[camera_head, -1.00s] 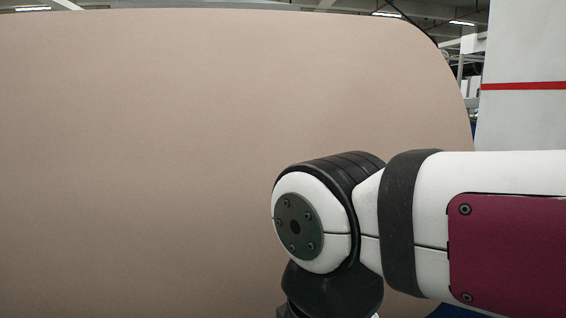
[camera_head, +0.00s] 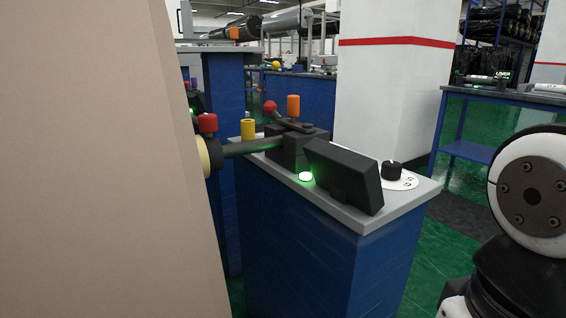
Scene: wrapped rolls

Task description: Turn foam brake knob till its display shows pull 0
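A black knob (camera_head: 391,170) stands on a white dial plate (camera_head: 408,180) with dark marks, at the right end of a grey-topped blue cabinet (camera_head: 325,265). The marks are too small to read. Beside it, to the left, is a tilted black box (camera_head: 343,176) that looks like a display housing. Its screen face is turned away, so no reading shows. No label tells whether this is the foam brake's knob. My gripper is out of view; only a white and black part of my arm shows at the right edge, apart from the cabinet.
A big tan roll (camera_head: 95,160) fills the left, its shaft (camera_head: 250,146) resting at the cabinet. A lit green button (camera_head: 306,177), an orange handle (camera_head: 293,106) and a yellow cylinder (camera_head: 248,129) are on the cabinet. A white pillar (camera_head: 395,90) stands behind. Green floor shows at right.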

